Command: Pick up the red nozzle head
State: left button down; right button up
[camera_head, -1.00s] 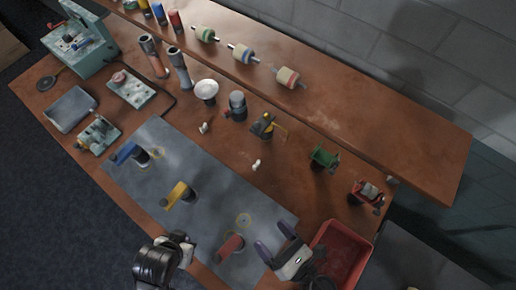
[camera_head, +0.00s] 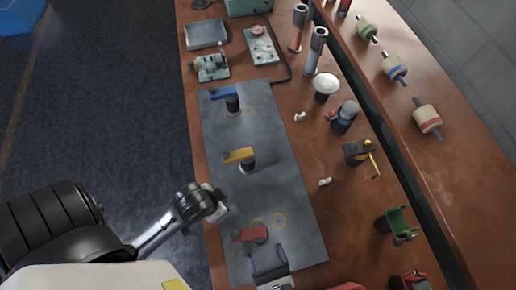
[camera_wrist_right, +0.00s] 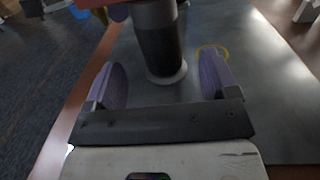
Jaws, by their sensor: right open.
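The red nozzle head (camera_head: 250,234) sits at the near end of the grey mat (camera_head: 277,188), its red arm pointing left. In the right wrist view its dark cylindrical body (camera_wrist_right: 158,42) stands upright on a pale round base, and its red part (camera_wrist_right: 92,18) shows at the top edge. My right gripper (camera_head: 267,254) is open just in front of it. In the wrist view its two purple fingers (camera_wrist_right: 163,75) are spread with the body between and slightly beyond them, not gripped. My left gripper (camera_head: 212,203) hangs at the mat's left edge; its jaws are unclear.
A yellow nozzle head (camera_head: 239,156) and a blue one (camera_head: 224,93) stand farther along the mat. A red tray (camera_head: 347,287) shows at the bottom edge. To the right are a green holder (camera_head: 397,224), a black-and-yellow tool (camera_head: 361,153) and small white pieces (camera_head: 325,182).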

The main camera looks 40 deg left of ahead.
aim_at(259, 235)
jog(key=shift+p+x, duration=0.55)
jog(key=shift+x, duration=2.65)
jog(key=shift+d, duration=0.1)
jog(key=shift+c, duration=0.5)
jog(key=c, duration=1)
jog(key=shift+r, duration=0.1)
jog(key=shift+c, duration=0.5)
jog(key=shift+r, duration=0.15)
